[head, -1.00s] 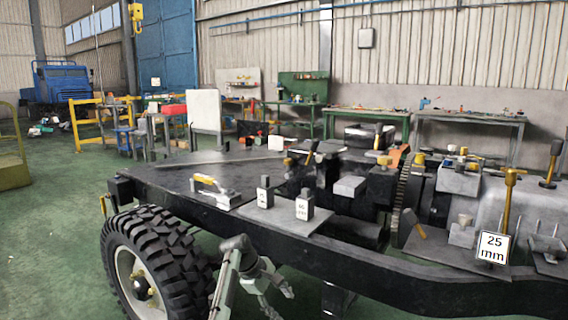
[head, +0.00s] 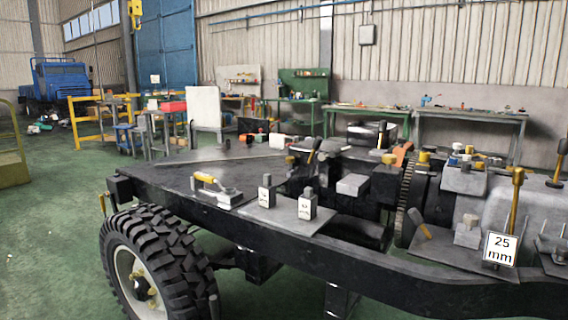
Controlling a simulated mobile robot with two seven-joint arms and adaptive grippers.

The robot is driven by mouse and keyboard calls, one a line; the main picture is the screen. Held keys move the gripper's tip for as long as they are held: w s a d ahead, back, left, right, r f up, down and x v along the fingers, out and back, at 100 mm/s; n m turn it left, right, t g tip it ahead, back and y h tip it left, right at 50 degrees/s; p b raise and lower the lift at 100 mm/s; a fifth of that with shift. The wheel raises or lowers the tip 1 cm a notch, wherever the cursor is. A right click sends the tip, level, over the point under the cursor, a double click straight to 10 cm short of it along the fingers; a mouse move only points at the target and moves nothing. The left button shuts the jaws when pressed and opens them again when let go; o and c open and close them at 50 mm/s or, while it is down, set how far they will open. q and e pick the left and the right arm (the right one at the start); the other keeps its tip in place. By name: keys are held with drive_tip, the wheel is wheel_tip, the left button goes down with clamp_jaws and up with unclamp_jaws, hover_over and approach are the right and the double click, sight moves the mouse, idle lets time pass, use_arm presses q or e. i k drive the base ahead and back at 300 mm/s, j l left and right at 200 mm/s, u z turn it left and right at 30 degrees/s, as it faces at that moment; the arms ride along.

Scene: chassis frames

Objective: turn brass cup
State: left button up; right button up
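A small, dull tan cup-like piece (head: 470,220) sits on a light grey block (head: 467,236) on the flat plate at the right of the chassis. A yellow, brass-coloured round piece (head: 424,158) stands further back, near the large gear. Both are too small for me to tell which is the brass cup, or how either one is turned. Neither of my grippers is in view. A short dark stub at the bottom edge, beside the tyre, may be part of my arm.
The black chassis frame (head: 400,258) crosses the view, with a big tyre (head: 150,265) at left. A "25 mm" sign (head: 500,249), two labelled blocks and a yellow-handled tool (head: 215,188) stand on it. Green floor is open at left.

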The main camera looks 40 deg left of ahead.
sight(289, 160)
drive_tip(key=i+j, duration=0.15)
drive_tip(key=j, duration=0.25)
drive_tip(key=i+j, duration=0.1)
drive_tip(key=j, duration=0.25)
drive_tip(key=i+j, duration=0.15)
drive_tip(key=j, duration=0.25)
drive_tip(key=i+j, duration=0.15)
drive_tip(key=j, duration=0.25)
drive_tip(key=i+j, duration=0.15)
drive_tip(key=j, duration=0.2)
